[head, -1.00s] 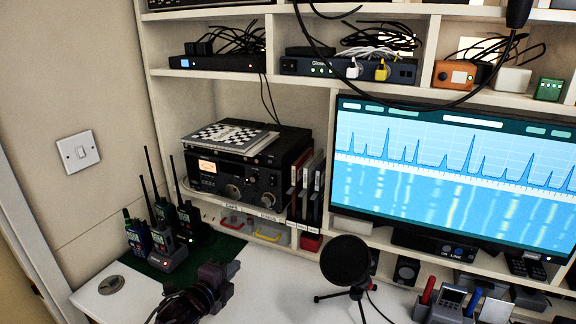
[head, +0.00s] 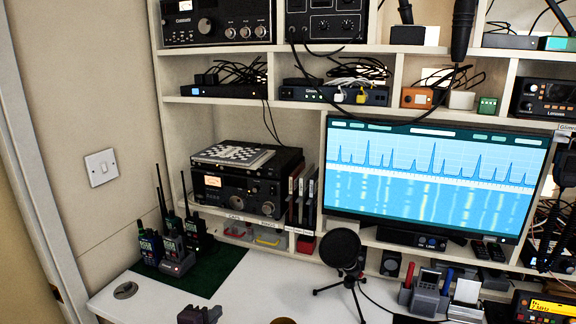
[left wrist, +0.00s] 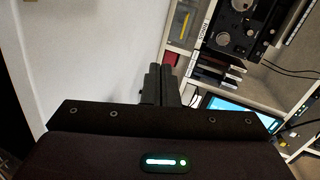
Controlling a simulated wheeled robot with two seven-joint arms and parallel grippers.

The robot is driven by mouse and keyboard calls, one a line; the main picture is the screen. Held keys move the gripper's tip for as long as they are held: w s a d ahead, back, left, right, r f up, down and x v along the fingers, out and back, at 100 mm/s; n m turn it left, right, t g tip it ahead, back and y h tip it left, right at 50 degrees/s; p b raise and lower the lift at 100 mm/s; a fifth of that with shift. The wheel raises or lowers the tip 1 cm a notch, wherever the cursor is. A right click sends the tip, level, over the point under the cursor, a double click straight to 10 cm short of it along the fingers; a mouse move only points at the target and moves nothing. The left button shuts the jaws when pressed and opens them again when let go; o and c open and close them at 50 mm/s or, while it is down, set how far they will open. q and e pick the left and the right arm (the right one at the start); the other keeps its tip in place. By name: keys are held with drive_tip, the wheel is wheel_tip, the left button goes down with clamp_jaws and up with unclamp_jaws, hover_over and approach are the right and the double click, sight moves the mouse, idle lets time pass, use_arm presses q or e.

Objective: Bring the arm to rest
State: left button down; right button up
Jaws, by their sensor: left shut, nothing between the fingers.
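My left gripper (head: 200,314) shows at the bottom edge of the head view, over the front of the white desk (head: 245,292). Only its dark end shows there; the rest of the arm is out of the picture. In the left wrist view its two black fingers (left wrist: 160,84) are together with nothing between them. My right gripper is in neither view.
Handheld radios (head: 172,250) stand on a green mat (head: 222,270) at the left of the desk. A black microphone (head: 342,252) on a tripod stands right of the gripper. Cubbies with radios and a monitor (head: 420,175) fill the back. The desk between mat and microphone is clear.

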use_arm(q)
drive_tip(key=s+n, duration=0.1)
drive_tip(key=s+f+n+g, duration=0.1)
drive_tip(key=s+d+f+n+y, duration=0.1)
drive_tip(key=s, duration=0.1)
drive_tip(key=shift+f, duration=0.1)
drive_tip(key=s+a+f+n+g+y, duration=0.15)
drive_tip(key=s+n+g, duration=0.45)
drive_tip(key=s, duration=0.7)
drive_tip(key=s+a+f+n+g+y, duration=0.1)
drive_tip(key=s+a+n+g+y, duration=0.15)
drive_tip(key=s+n, duration=0.8)
drive_tip(key=s+d+f+m+g+h+p, duration=0.1)
drive_tip(key=s+f+m+g+p, duration=0.15)
drive_tip(key=f, duration=2.45)
drive_tip(key=s+a+f+g+p, duration=0.1)
drive_tip(key=s+a+f+p, duration=0.1)
drive_tip(key=s+f, duration=1.4)
drive_tip(key=s+a, duration=0.1)
drive_tip(key=s, duration=0.3)
drive_tip(key=shift+s+a, duration=0.2)
drive_tip(key=shift+a, duration=0.1)
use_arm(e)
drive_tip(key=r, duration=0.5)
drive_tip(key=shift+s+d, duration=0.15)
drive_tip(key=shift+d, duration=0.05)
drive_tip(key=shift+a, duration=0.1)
